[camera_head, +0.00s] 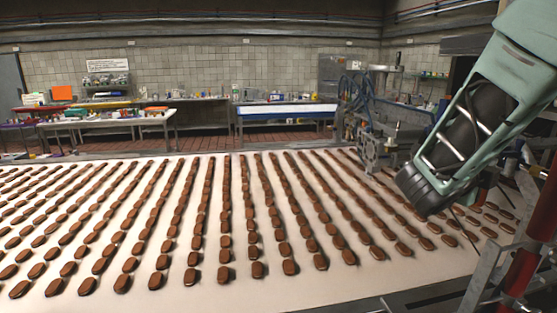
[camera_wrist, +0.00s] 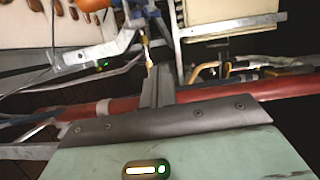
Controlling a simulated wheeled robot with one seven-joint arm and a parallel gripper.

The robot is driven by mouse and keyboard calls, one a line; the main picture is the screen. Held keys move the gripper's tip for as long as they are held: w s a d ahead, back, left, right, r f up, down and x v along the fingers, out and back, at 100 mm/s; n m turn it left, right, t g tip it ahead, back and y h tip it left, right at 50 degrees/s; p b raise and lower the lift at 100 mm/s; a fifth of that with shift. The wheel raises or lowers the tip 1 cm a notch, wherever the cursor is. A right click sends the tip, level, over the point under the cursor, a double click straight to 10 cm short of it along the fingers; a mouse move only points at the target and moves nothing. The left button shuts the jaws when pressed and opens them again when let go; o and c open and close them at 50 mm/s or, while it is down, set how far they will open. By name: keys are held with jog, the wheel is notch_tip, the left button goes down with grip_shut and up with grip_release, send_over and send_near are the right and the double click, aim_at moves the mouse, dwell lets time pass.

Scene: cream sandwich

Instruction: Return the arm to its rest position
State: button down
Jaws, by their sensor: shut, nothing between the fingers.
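My gripper (camera_wrist: 157,82) shows in the wrist view as narrow grey fingers beyond the dark mounting plate. The fingers are together with nothing held between them. A red bar or pipe runs across behind them, and metal framework lies beyond. In the head view my pale green arm (camera_head: 512,62) comes in from the top right, over the right side of the conveyor. My gripper cannot be made out in the head view.
A wide white conveyor (camera_head: 110,300) carries many rows of brown sandwich pieces (camera_head: 257,270). A metal machine stand (camera_head: 372,140) is beside my arm, and a red post (camera_head: 522,270) with grey framing stands at far right. Cluttered benches (camera_head: 105,122) line the back wall.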

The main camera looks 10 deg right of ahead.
jog(key=s+a+f+m+g+y+b, duration=0.2)
jog(key=s+a+f+m+y, duration=0.2)
jog(key=s+a+f+m, duration=0.25)
jog(key=s+a+f+m+g+y+b, duration=0.25)
jog(key=s+a+f+m+y, duration=0.2)
jog(key=f+m, duration=0.4)
jog(key=s+a+f+m+g+y+b, duration=0.1)
jog(key=s+a+f+m+y, duration=0.2)
jog(key=s+a+m, duration=0.3)
jog(key=s+a+f+m+g+y+b, duration=0.1)
jog(key=s+a+f+m+y, duration=0.3)
jog(key=a+m, duration=0.8)
jog(key=s+a+y+b, duration=0.1)
jog(key=s+a, duration=0.1)
jog(key=a, duration=0.1)
jog(key=shift+s+f, duration=0.25)
jog(key=shift+d+y, duration=0.2)
jog(key=shift+y, duration=0.05)
